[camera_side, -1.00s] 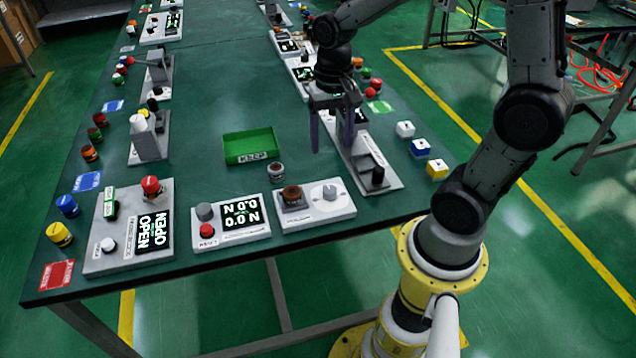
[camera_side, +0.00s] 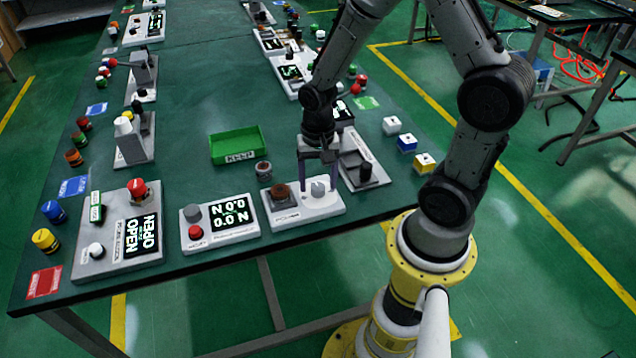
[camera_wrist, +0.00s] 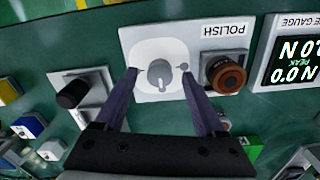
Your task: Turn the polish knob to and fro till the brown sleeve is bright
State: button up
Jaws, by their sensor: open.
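The polish knob (camera_wrist: 160,73) is a grey-white dial on a round white face of the white POLISH box. In the side view the knob (camera_side: 318,189) sits on the right half of the box (camera_side: 325,207). The brown sleeve (camera_wrist: 226,77) stands in a grey holder beside it; it also shows in the side view (camera_side: 281,191). My gripper (camera_wrist: 160,70) is open, with its two dark fingers on either side of the knob in the wrist view. In the side view my gripper (camera_side: 319,181) is low over the knob. Contact with the knob cannot be told.
A force gauge box (camera_side: 220,222) stands left of the polish box. A grey fixture with a black knob (camera_side: 364,171) is close on the right. A green KEEP tray (camera_side: 238,145) and a small grey cup (camera_side: 263,171) lie behind.

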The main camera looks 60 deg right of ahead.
jog(key=shift+f, duration=0.6)
grip_shut()
